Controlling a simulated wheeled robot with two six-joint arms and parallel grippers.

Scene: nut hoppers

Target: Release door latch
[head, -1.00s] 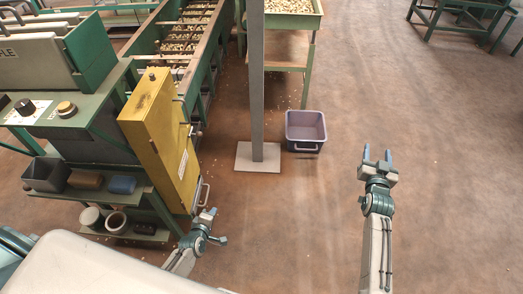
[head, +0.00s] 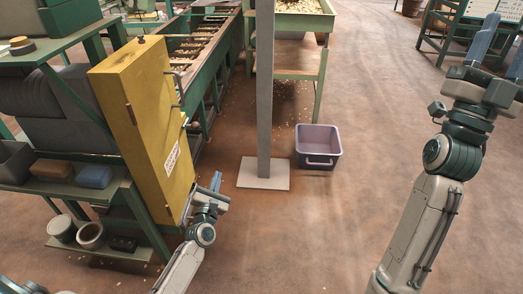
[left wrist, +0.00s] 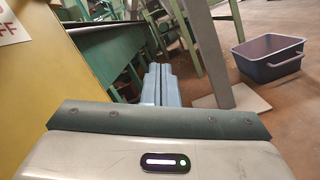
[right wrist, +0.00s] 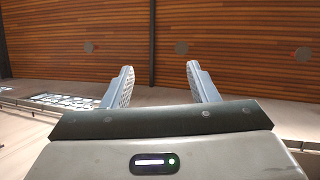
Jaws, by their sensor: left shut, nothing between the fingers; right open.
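The yellow cabinet (head: 150,130) stands at the left of the head view, with a white label (head: 172,158) on its face. A dark metal handle (head: 179,90) and a small round knob (head: 192,124) show at its right side; I cannot tell which part is the latch. My left gripper (head: 216,182) is beside the cabinet's lower right edge, shut and empty. In the left wrist view its fingers (left wrist: 160,85) are together, and the yellow panel (left wrist: 80,65) fills the left side. My right gripper (head: 500,52) is open and empty, raised at the right, away from the cabinet.
A grey post (head: 265,90) on a square base plate (head: 262,174) stands right of the cabinet. A purple-grey bin (head: 318,148) sits on the floor beside it. A green conveyor trough (head: 228,62) runs behind. Shelves with small containers (head: 62,229) are at the left.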

